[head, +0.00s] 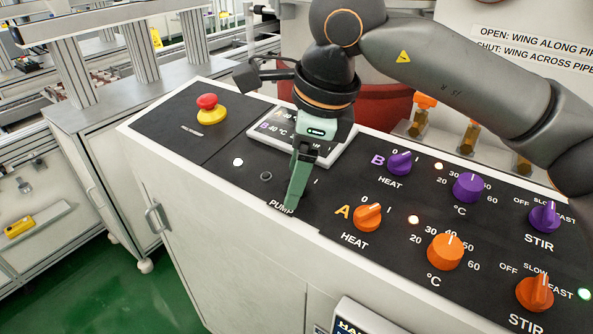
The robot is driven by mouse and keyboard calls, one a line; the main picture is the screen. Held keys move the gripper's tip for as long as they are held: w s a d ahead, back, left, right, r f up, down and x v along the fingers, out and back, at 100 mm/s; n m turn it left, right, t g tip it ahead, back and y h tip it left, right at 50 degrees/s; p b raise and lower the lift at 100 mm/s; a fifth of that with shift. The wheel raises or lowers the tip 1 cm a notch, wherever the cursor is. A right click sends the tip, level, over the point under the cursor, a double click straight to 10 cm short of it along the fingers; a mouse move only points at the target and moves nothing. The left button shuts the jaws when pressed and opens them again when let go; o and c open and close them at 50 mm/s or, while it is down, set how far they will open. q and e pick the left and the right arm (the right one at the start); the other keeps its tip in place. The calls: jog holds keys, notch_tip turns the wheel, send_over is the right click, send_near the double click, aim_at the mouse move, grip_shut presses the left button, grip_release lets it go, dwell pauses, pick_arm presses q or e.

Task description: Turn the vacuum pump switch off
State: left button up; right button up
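The vacuum pump switch is hidden behind my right gripper (296,196). Only the PUMP label (280,207) shows at the fingertips, with a "1" mark just right of the fingers. The green fingers point down onto the black control panel (325,213) just above the label. One finger covers the other from this side, so I cannot tell whether they are shut on the switch knob. A small dark round lamp (265,176) sits left of the fingers, and a white lit lamp (238,162) lies farther left. My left gripper is not in view.
A red emergency button (207,102) stands at the panel's far left. A display (337,146) is behind my gripper. Right of it are orange knobs (367,217) in row A and purple knobs (399,163) in row B. Red vessel and brass valves stand behind.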

jog(key=v, duration=1.2)
jog(key=shift+r, duration=0.2)
jog(key=shift+s, duration=0.1)
